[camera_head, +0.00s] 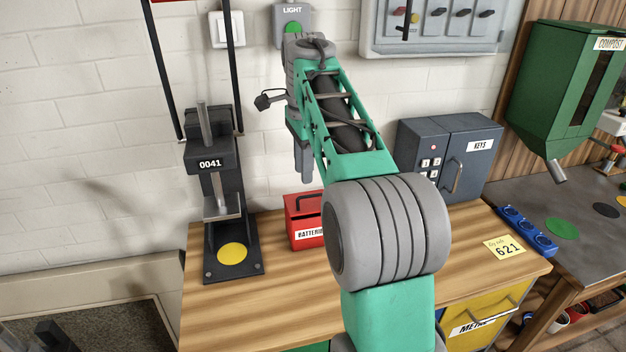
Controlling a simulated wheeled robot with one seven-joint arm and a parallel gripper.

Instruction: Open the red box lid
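The red box (306,236) stands on the wooden workbench, left of its middle, with a white label reading "BATTERI…" on its front. Its lid (303,201) with a dark handle looks closed, and my arm hides the box's right part. My arm reaches up from the bottom of the view. My gripper (303,165) points down behind the green arm link, above the box and apart from it. Its fingers are small and partly hidden, so I cannot tell how they stand. I see nothing held.
A dark press (212,185) marked 0041 stands left of the box. A grey keys safe (450,150) stands behind to the right. A yellow note (504,247) and blue sockets (527,232) lie at the right. The bench top (215,310) is clear at the front left.

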